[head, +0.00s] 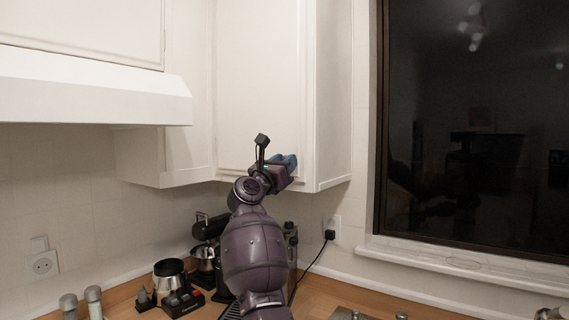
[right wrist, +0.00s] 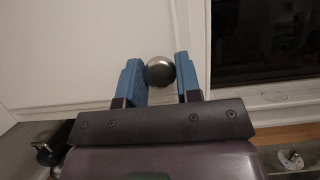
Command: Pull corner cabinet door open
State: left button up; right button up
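The white corner cabinet door (head: 258,85) is in the middle of the head view and looks shut. Its round metal knob (right wrist: 159,71) shows in the right wrist view, near the door's lower right edge. My right gripper (head: 284,160) is raised to the door's lower right corner. In the right wrist view its two blue fingers (right wrist: 161,80) stand open on either side of the knob, with a gap on each side. In the head view the knob is hidden behind the gripper. My left gripper is not in view.
A white range hood (head: 90,97) is at the left. Below the cabinet, a stand mixer (head: 205,240), a metal pot (head: 170,272) and a black appliance crowd the wooden counter. A dark window (head: 470,120) is at the right. A plug (head: 330,234) sits in the wall.

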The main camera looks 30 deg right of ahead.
grip_shut()
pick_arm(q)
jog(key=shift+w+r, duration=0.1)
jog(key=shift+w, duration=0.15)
pick_arm(e)
jog(key=shift+a, duration=0.1)
